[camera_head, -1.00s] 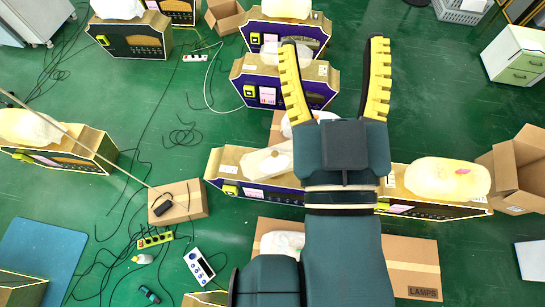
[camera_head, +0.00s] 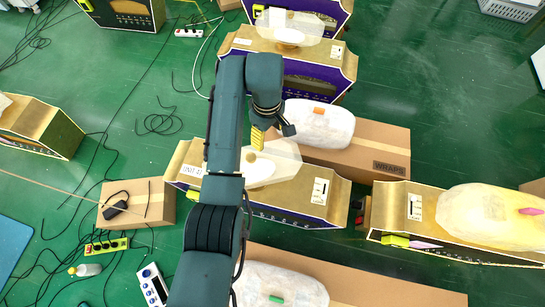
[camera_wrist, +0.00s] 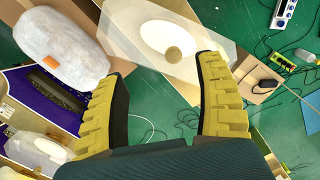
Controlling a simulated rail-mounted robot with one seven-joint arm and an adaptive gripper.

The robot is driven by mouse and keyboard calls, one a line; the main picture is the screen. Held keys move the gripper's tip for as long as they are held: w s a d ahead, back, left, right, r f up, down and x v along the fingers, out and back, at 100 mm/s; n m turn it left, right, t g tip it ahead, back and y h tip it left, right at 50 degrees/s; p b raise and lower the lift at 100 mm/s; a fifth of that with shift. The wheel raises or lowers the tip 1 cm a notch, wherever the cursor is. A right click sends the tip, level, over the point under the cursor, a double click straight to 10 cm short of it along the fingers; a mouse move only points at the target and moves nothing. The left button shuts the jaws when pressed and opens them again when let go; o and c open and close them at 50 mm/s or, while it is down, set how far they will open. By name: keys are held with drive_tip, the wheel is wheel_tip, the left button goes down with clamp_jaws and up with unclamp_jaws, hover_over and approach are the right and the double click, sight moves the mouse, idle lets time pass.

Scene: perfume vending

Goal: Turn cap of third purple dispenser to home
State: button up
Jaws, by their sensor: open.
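A gold-topped dispenser (camera_head: 312,187) with a dark purple front stands in the middle of the head view. A translucent hexagonal lid with a white oval and a small round tan knob (camera_head: 250,157) sits on its top. The lid and knob also show in the wrist view (camera_wrist: 174,53). My gripper (camera_head: 257,138) points down close to the knob, its far side partly hidden by my arm. In the wrist view my yellow ridged fingers (camera_wrist: 163,75) are spread and empty, with the knob beyond the tips. Contact with the lid cannot be judged.
Another purple dispenser (camera_head: 345,65) stands behind. A cardboard WRAPS box (camera_head: 385,140) bearing a white bag (camera_head: 318,125) lies close behind right. A gold dispenser (camera_head: 390,225) with a pale bag is at right. Cables and a carton (camera_head: 160,205) lie left on the green floor.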

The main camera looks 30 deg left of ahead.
drive_tip(key=n+b, duration=0.1)
drive_tip(key=b, duration=0.5)
hover_over(251, 157)
wheel_tip(251, 157, down, 6)
drive_tip(key=shift+n, duration=0.3)
wheel_tip(251, 157, down, 17)
drive_tip(key=b, duration=0.6)
drive_tip(key=shift+a+r+b, duration=0.1)
drive_tip(key=shift+r+b, duration=0.1)
drive_tip(key=shift+b, duration=0.15)
